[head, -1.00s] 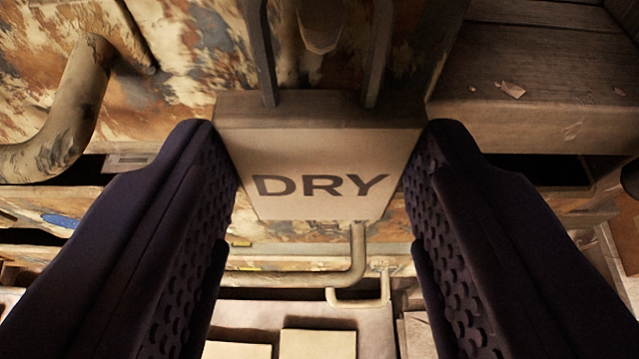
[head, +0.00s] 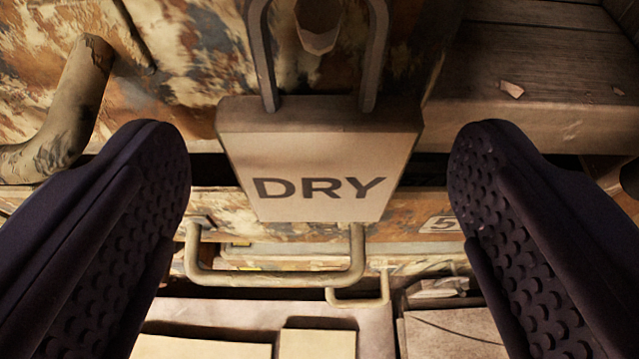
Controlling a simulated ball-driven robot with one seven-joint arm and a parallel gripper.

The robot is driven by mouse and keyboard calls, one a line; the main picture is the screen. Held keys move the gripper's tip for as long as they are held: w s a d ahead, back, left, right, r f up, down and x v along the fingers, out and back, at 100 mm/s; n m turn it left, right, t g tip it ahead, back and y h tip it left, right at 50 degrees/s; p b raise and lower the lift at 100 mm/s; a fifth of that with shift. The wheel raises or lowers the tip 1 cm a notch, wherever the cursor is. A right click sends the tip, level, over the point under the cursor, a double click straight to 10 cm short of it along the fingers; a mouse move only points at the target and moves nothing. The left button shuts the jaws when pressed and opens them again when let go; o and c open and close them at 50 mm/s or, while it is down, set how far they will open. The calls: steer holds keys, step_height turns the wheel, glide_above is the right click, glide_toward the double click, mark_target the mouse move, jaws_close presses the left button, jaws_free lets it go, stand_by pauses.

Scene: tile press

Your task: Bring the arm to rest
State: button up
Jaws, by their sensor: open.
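My gripper (head: 319,165) is open, with one dark, studded finger at each side of the head view. Between the fingers hangs a pale block marked DRY (head: 318,165), with a clear gap on both sides of it. The block has a metal loop (head: 262,55) on top, and the loop goes around a peg (head: 318,28) on the paint-stained front. The block hangs roughly level and nothing is held in the fingers. The rest of the arm is not in view.
A bent pipe handle (head: 75,110) sticks out at the upper left. A wooden ledge (head: 545,75) is at the upper right. Below the block are a drawer handle (head: 275,277), a smaller handle (head: 360,300) and pale flat tiles (head: 318,342).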

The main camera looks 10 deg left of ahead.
steer(key=v, duration=0.8)
steer(key=w+d+r+t+b, duration=0.1)
steer(key=w+d+r+b, duration=0.3)
steer(key=r+b, duration=0.5)
steer(key=s+d+r+h+b, duration=0.1)
steer(key=s+d+r+b, duration=0.1)
steer(key=r, duration=0.3)
steer(key=s+d+r+m+b, duration=0.1)
steer(key=s+d+r+b, duration=0.1)
steer(key=s+r, duration=0.3)
steer(key=s+d+r+m+t+h+b, duration=0.1)
steer(key=s+d+r+b, duration=0.1)
steer(key=s+r+b, duration=0.2)
step_height(320, 180, up, 3)
steer(key=shift+s+d+f+h, duration=0.15)
steer(key=shift+d+f+h, duration=0.05)
steer(key=shift+f+h, duration=0.1)
